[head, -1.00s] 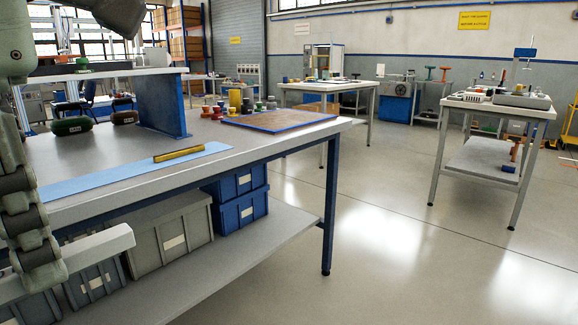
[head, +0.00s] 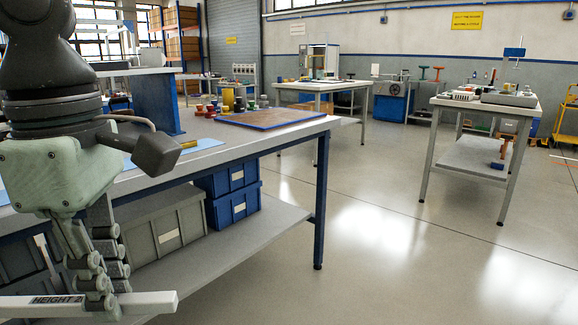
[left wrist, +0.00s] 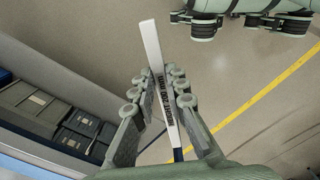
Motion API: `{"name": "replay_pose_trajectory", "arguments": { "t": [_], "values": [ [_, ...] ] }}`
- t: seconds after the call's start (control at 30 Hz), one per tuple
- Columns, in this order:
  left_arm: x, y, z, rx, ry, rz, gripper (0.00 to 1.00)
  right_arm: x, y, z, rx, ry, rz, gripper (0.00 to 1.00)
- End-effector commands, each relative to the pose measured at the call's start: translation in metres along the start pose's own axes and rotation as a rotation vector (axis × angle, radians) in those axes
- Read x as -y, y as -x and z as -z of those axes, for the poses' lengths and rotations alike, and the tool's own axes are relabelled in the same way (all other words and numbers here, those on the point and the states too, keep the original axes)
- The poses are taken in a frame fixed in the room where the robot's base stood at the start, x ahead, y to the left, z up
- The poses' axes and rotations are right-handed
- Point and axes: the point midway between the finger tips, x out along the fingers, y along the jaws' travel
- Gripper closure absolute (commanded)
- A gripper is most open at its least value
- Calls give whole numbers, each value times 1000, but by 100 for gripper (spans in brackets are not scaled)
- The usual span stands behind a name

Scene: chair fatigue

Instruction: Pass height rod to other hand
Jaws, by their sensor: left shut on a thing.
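The height rod (head: 155,302) is a white bar with dark lettering starting "HEIGHT". It lies roughly level at the bottom left of the head view, in front of the workbench. My left gripper (head: 105,300) points down and is shut on the rod. In the left wrist view the rod (left wrist: 152,45) runs lengthwise between the fingers of my left gripper (left wrist: 168,90), with its far end sticking out beyond them. My right gripper (left wrist: 240,22) shows partly at the top of that view, its fingers apart, clear of the rod. It is not in the head view.
The grey workbench (head: 205,160) carries a blue-edged board (head: 270,119) and several small coloured parts. Blue bins (head: 232,190) and grey bins stand on its lower shelf. Open floor (head: 390,240) lies to the right, before another table (head: 470,108).

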Motion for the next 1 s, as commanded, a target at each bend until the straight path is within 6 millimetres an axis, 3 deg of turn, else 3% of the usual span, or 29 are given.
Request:
{"name": "replay_pose_trajectory", "arguments": {
  "t": [0.03, 0.3, 0.5, 0.8, 1.0],
  "values": [
    [-9, -19, 0, 0, -114, 13, 100, 0, 0, 0, 0, 0, 0, 60],
    [-69, -110, -4, 1, -828, 9, 100, 0, 0, 0, 0, 0, 0, 60],
    [-103, -162, -6, 1, -1241, 6, 100, 0, 0, 0, 1, 0, 0, 60],
    [-132, -204, -8, 0, -1588, 2, 100, 1, 0, -2, 5, 0, 1, 60],
    [-145, -216, -4, -2, -1705, -2, 100, 1, 0, -3, 6, 0, 2, 60]
  ]
}}
